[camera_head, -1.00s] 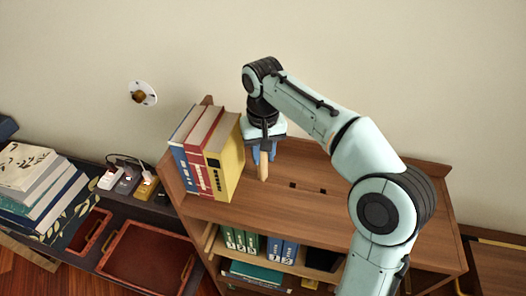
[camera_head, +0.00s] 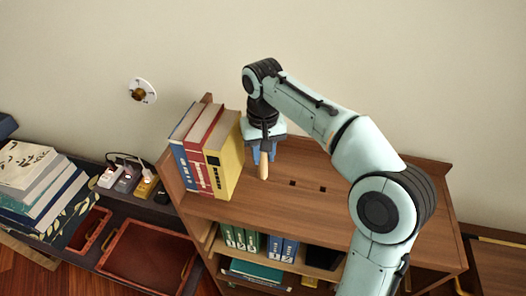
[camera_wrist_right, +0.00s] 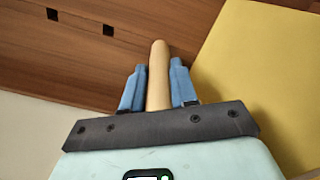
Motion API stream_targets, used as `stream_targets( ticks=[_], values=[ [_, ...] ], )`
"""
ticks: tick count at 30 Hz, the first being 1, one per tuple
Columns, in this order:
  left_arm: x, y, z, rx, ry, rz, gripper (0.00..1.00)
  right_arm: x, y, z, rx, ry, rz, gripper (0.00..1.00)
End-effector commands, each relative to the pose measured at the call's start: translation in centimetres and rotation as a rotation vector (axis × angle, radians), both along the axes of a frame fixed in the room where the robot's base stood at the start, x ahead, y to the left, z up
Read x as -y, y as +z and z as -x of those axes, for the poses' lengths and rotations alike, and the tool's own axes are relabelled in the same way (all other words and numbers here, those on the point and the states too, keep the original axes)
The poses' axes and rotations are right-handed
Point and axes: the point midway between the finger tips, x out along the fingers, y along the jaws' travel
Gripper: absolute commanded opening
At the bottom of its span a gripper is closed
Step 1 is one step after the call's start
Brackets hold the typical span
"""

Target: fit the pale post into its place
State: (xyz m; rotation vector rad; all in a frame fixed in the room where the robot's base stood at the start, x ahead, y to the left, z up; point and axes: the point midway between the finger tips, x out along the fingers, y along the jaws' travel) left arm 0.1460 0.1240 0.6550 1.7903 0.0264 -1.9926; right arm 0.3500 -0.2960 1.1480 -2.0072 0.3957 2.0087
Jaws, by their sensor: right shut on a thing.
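The pale post (camera_head: 263,168) is a short light-wood peg. My right gripper (camera_head: 263,155) is shut on it and holds it upright, pointing down, just right of the yellow book on the shelf top. In the right wrist view the post (camera_wrist_right: 158,75) sits between the two blue fingers of the gripper (camera_wrist_right: 158,85). Two small dark square holes are in the wooden shelf top (camera_head: 370,210), right of the post: a left hole (camera_head: 292,183) and a right hole (camera_head: 323,190). Both holes also show at upper left in the wrist view. I cannot tell whether the post's tip touches the wood.
A yellow book (camera_head: 225,168) stands close left of the gripper, with a red book (camera_head: 200,150) and a blue one beside it. Lower shelves hold binders (camera_head: 240,238). The shelf top right of the holes is clear. A wall stands behind.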

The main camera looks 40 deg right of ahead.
Motion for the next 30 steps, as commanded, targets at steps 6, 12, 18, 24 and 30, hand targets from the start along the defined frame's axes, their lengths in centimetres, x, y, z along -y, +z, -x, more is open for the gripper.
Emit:
stream_targets(
  ticks=[6, 12, 18, 24, 30],
  values=[
    [0.0, 0.0, 0.0, 0.0, 0.0, 0.0, 0.43, -0.01, 0.0, -0.01, 0.001, 0.0, 0.0, 0.0],
    [0.0, -0.08, 0.08, -0.001, 0.0, 0.0, 0.43, 0.0, -0.2, 0.0, 0.0, 0.0, 0.0, 0.0],
    [0.01, -0.18, 0.16, -0.002, 0.0, 0.0, 0.43, 0.0, -0.45, 0.0, 0.0, 0.0, 0.0, 0.0],
    [0.0, -0.22, 0.2, -0.002, 0.0, 0.0, 0.43, 0.0, -0.59, -0.02, 0.001, 0.0, 0.0, 0.47],
    [0.0, -0.21, 0.18, -0.002, 0.0, 0.0, 0.43, 0.0, -0.58, -0.02, 0.001, 0.0, 0.0, 0.57]
  ],
)
